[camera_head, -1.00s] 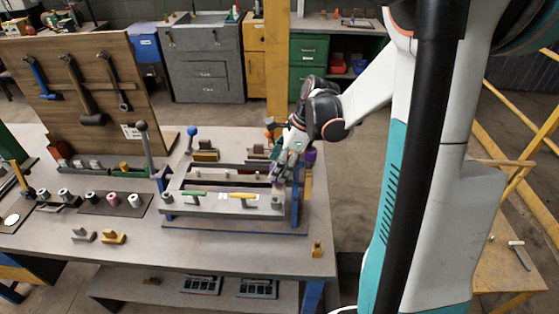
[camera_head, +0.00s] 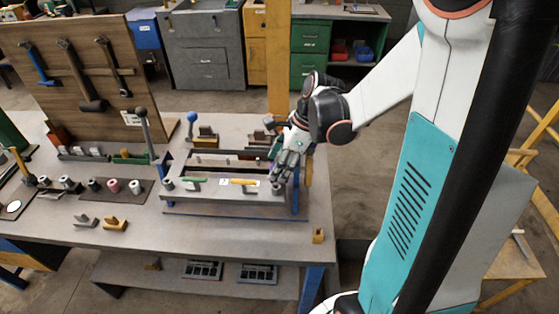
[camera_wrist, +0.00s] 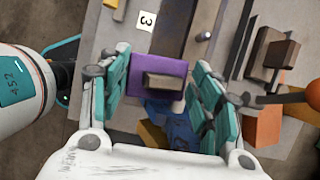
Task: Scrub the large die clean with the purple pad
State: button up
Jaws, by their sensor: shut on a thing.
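The purple pad (camera_wrist: 143,72) with a grey block handle (camera_wrist: 165,82) sits between the fingers of my gripper (camera_wrist: 160,66) in the wrist view. The fingers are closed in on its sides. In the head view my gripper (camera_head: 283,168) is at the right end of the long grey slotted fixture (camera_head: 215,194), which looks like the large die. The fixture lies on the bench, with a green and a yellow handle on its front. In the head view the pad is hidden behind my fingers. I cannot tell whether the pad touches the die.
A tool board (camera_head: 75,75) stands at the back left of the bench. A mat with small cylinders (camera_head: 115,187) lies left of the fixture. An upright lever (camera_head: 147,130) and a blue-knobbed lever (camera_head: 192,125) stand nearby. A small yellow block (camera_head: 318,235) lies near the front right corner.

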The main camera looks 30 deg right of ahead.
jog(key=shift+s+a, duration=0.1)
jog(key=shift+s, duration=0.05)
notch_tip(320, 180, up, 2)
jog(key=shift+s+a+r+p, duration=0.1)
jog(key=shift+s+r+p, duration=0.1)
jog(key=shift+p, duration=0.7)
jog(key=shift+w+r+p, duration=0.2)
jog(key=shift+r+p, duration=0.35)
jog(key=shift+r, duration=0.15)
jog(key=shift+r+p, duration=0.8)
jog(key=shift+r, duration=0.35)
jog(key=shift+r+p, duration=1.05)
jog(key=shift+r, duration=0.45)
jog(key=shift+f, duration=0.1)
jog(key=shift+s+f+t+h+b, duration=0.15)
jog(key=shift+f+t+b, duration=0.1)
jog(key=shift+f+b, duration=0.35)
jog(key=shift+s+f+t+h+b, duration=0.15)
jog(key=shift+f+t+b, duration=0.1)
jog(key=shift+f+b, duration=0.35)
